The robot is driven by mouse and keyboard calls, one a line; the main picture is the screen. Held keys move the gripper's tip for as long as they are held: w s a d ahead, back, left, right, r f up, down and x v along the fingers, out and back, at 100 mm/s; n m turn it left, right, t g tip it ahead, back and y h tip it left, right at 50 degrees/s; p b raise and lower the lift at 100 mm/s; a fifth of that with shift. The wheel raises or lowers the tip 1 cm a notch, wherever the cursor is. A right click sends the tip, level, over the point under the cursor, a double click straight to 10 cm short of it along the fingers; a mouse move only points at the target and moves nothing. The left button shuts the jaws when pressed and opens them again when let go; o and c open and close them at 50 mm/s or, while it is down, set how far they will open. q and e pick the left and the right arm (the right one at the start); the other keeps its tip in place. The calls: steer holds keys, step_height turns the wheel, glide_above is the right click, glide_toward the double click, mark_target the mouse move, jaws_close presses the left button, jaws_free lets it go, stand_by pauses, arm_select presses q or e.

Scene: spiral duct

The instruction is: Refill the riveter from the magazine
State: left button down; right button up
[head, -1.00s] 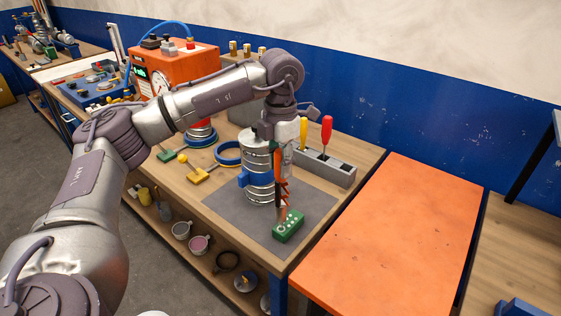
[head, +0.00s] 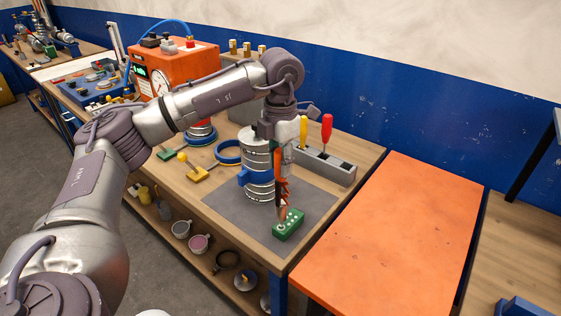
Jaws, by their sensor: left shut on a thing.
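The magazine (head: 290,226) is a small green block with pale round spots on top. It lies on the grey mat near the front corner of the bench. My left gripper (head: 281,172) points down above it, shut on the riveter (head: 282,191), a slim orange-red and dark tool held roughly upright. The riveter's lower end is at the magazine's near-left top; I cannot tell whether it touches. The gripper's fingers are partly hidden against the tool. My right gripper is out of view.
A silver spiral duct (head: 258,163) with a blue clamp (head: 255,178) stands close left of the riveter on the grey mat (head: 232,208). A grey holder (head: 325,167) with yellow and red-handled tools is behind. An orange panel (head: 400,236) to the right is clear.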

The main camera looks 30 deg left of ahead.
mark_target(280, 150)
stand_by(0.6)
arm_select(q)
steer(key=shift+f+b, duration=0.3)
steer(key=shift+f, duration=0.1)
steer(key=shift+s+d+f, duration=0.1)
steer(key=shift+s+f, duration=0.1)
steer(key=shift+f, duration=0.05)
stand_by(0.9)
steer(key=shift+w+r+p, duration=0.25)
steer(key=shift+r+p, duration=0.55)
steer(key=shift+r, duration=0.4)
step_height(280, 150, up, 2)
steer(key=shift+s+r+p, duration=0.1)
steer(key=shift+p, duration=0.55)
steer(key=shift+r+p, duration=0.95)
steer(key=shift+r, duration=0.4)
steer(key=shift+f, duration=0.1)
